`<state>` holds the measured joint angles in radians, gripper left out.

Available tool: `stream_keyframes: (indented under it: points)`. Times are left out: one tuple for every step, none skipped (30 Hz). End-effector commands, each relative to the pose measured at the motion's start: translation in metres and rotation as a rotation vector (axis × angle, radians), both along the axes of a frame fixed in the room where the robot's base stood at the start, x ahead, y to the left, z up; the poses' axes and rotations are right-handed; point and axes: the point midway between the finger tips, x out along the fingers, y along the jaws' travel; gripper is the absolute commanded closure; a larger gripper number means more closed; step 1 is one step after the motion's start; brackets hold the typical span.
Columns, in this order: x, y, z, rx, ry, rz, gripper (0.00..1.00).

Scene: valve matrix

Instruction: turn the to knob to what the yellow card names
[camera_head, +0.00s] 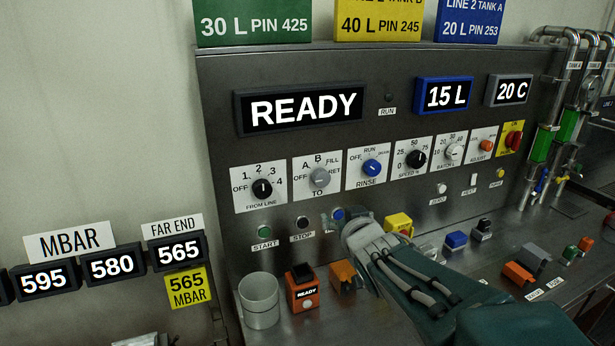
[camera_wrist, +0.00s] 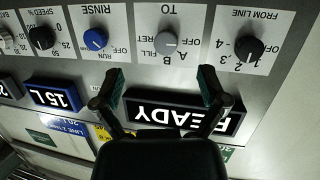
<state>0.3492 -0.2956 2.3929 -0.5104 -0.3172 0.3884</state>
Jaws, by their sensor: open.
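The grey TO knob (camera_head: 320,177) sits on a white plate marked OFF, A, B, FILL and RET; its pointer is too small to read surely. It also shows upside down in the wrist view (camera_wrist: 166,42). The yellow card (camera_head: 378,24) above the panel reads 40 L, PIN 245; its cut-off top line seems to read LINE 2 TANK B. My gripper (camera_head: 336,218) is below the knob row in the head view. In the wrist view my gripper (camera_wrist: 162,76) is open and empty, its fingers apart, with the TO knob beyond and between them.
The FROM LINE knob (camera_head: 262,189) and the blue RINSE knob (camera_head: 372,168) flank the TO knob. A display (camera_head: 303,107) reads READY. Another yellow card (camera_head: 189,289) at lower left reads 565 MBAR. A grey cup (camera_head: 259,305) and several small blocks stand on the ledge.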

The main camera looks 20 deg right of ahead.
Motion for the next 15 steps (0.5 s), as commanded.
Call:
stream_keyframes:
  points:
    - [0.008, -0.007, 0.0, 0.001, -0.041, 0.02, 0.07]
    - [0.012, -0.009, 0.001, 0.004, -0.07, 0.035, 0.07]
    - [0.017, -0.012, 0.003, 0.008, -0.104, 0.06, 0.07]
    - [0.021, -0.013, 0.004, 0.01, -0.129, 0.077, 0.07]
    - [0.023, -0.014, 0.005, 0.015, -0.151, 0.095, 0.07]
    - [0.026, -0.016, 0.006, 0.019, -0.179, 0.117, 0.07]
    - [0.028, -0.016, 0.007, 0.023, -0.195, 0.132, 0.07]
    - [0.029, -0.017, 0.007, 0.029, -0.21, 0.145, 0.07]
    - [0.03, -0.017, 0.008, 0.032, -0.225, 0.16, 0.07]
    - [0.03, -0.017, 0.008, 0.034, -0.234, 0.168, 0.07]
    - [0.031, -0.017, 0.009, 0.038, -0.24, 0.174, 0.07]
    - [0.032, -0.017, 0.009, 0.039, -0.247, 0.181, 0.07]
    - [0.033, -0.017, 0.009, 0.04, -0.249, 0.184, 0.07]
    - [0.034, -0.016, 0.01, 0.04, -0.25, 0.185, 0.07]
    - [0.037, -0.016, 0.01, 0.041, -0.251, 0.186, 0.07]
